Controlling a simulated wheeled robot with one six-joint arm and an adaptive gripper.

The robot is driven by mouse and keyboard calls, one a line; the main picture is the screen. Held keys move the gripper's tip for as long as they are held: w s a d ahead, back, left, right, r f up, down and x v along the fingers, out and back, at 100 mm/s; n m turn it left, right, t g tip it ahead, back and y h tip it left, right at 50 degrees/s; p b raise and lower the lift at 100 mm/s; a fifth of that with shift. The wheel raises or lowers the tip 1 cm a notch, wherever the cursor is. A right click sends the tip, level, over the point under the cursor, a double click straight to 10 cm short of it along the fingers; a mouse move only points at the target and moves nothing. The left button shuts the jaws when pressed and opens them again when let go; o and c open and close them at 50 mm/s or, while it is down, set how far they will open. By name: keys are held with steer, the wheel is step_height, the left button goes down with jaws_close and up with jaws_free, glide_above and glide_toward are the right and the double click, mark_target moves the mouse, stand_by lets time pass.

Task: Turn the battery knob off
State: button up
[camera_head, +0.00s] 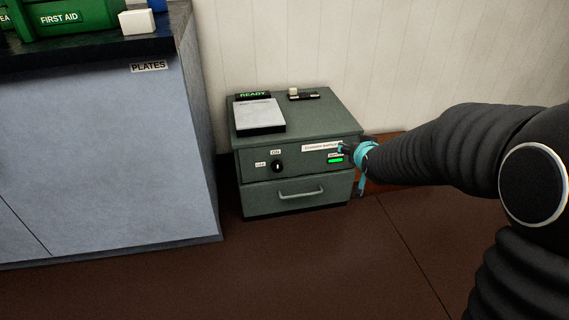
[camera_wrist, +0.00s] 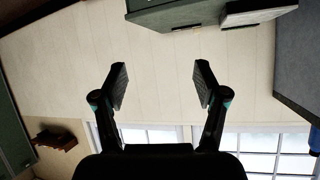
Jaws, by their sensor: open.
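The battery knob (camera_head: 278,166) is a small black round knob on the front of a dark green cabinet (camera_head: 296,194). An ON label (camera_head: 275,152) is above it and an OFF label (camera_head: 260,164) is to its left. Its white mark looks roughly upright, toward ON. A green light (camera_head: 335,160) is lit on the panel's right side. My gripper is in front of the panel's right end in the head view, apart from the knob and partly hidden by its own wrist. In the wrist view my gripper (camera_wrist: 161,82) is open and empty, fingers wide apart.
A pad (camera_head: 260,115) with a READY display (camera_head: 253,96) and a small white block (camera_head: 293,91) are on the cabinet top. A drawer handle (camera_head: 301,195) sticks out below the knob. A grey counter (camera_head: 110,150) stands to the left. The floor in front is clear.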

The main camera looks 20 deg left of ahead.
steer(key=w+a+f+t+y, duration=0.1)
steer(key=w+a+f+y, duration=0.1)
steer(key=w+a+f, duration=0.5)
steer(key=n+t+y+b, duration=0.2)
steer(key=t+y, duration=0.1)
glide_toward(278, 169)
steer(key=x, duration=1)
steer(key=shift+w+a+b, duration=0.2)
steer(key=shift+w+b, duration=0.05)
steer(key=shift+b, duration=0.15)
steer(key=c, duration=1.1)
steer(key=shift+c, duration=0.2)
